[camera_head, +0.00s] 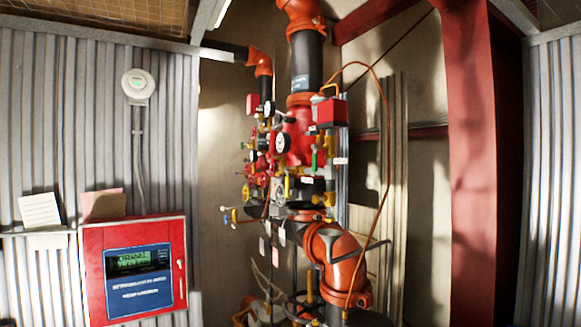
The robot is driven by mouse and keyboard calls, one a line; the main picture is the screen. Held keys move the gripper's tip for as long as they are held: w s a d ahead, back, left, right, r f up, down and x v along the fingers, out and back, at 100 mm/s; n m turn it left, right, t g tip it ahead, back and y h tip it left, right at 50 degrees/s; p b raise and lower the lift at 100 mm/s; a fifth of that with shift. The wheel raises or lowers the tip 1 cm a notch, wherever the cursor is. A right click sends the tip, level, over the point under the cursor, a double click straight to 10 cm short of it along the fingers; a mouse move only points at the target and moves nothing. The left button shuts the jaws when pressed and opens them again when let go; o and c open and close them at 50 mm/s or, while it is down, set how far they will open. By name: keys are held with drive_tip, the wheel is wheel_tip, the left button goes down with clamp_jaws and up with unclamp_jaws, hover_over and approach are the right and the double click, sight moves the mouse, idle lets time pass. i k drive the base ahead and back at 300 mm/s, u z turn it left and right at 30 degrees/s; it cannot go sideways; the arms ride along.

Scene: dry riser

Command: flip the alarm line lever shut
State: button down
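The dry riser valve assembly (300,130) stands upright in the middle of the view, with a red valve body, gauges and thin trim pipes. Several small levers sit on it, and I cannot tell which is the alarm line lever. A green lever (314,160) hangs vertically at the front right of the red body. A yellow lever (287,186) stands upright lower down, near the centre. A small blue-handled valve (234,215) sticks out at the lower left. Their open or shut positions are too small to tell. My gripper is not in view.
A red alarm panel (135,268) with a lit green display is on the left corrugated wall, below a round white device (138,85). An orange pipe elbow (335,255) and dark hoses crowd the area below the valve. A red steel column (480,150) stands at right.

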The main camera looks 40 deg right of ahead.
sight(315, 162)
drive_tip(key=u, duration=0.4)
drive_tip(key=i, duration=0.75)
drive_tip(key=z, duration=0.45)
drive_tip(key=i, duration=0.75)
drive_tip(key=z, duration=0.8)
